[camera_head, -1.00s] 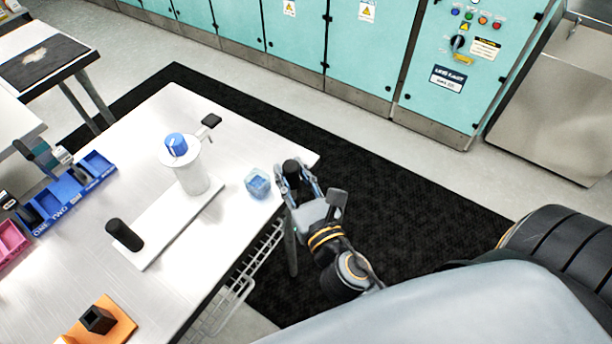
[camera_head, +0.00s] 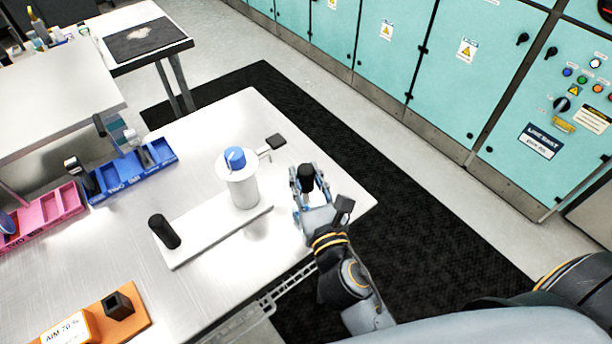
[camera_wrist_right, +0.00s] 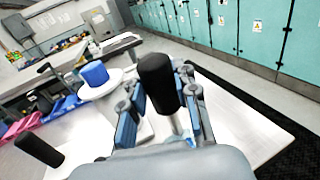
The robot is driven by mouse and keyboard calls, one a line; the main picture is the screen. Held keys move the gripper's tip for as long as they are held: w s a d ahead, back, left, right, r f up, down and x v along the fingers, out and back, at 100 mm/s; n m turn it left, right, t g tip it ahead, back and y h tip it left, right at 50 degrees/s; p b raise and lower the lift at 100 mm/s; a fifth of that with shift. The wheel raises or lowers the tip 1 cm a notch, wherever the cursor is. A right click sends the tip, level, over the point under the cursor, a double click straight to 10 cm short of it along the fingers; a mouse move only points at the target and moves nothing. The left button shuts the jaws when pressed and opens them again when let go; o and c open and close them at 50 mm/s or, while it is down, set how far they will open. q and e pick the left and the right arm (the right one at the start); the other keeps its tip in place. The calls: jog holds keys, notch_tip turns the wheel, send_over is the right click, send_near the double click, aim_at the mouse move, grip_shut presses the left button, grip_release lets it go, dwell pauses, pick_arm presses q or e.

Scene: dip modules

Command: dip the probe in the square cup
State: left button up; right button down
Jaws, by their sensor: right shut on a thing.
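My right gripper (camera_head: 308,190) is shut on the probe, whose black handle (camera_head: 306,176) stands up between the fingers. In the right wrist view the black handle (camera_wrist_right: 158,84) rises between the blue-grey fingers, with a thin pale shaft below it. The small clear blue square cup is hidden behind the gripper in the head view. A pale blue patch (camera_wrist_right: 187,136) under the shaft in the wrist view may be part of it. I cannot tell whether the probe tip is inside the cup. My left gripper is not in view.
A white stand (camera_head: 187,243) carries a white cylinder with a blue knob (camera_head: 235,158) and a black upright grip (camera_head: 164,231), left of my right gripper. Blue bins (camera_head: 135,175) and pink bins (camera_head: 45,215) line the left. An orange block (camera_head: 125,325) sits in front.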

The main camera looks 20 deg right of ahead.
aim_at(307, 201)
jog(key=shift+s+f+b, duration=0.1)
jog(key=shift+f+b, duration=1.15)
jog(key=shift+f, duration=0.2)
jog(key=shift+f+b, duration=1.95)
jog(key=shift+f, duration=0.3)
jog(key=shift+r+p, duration=3.8)
jog(key=shift+p, duration=0.2)
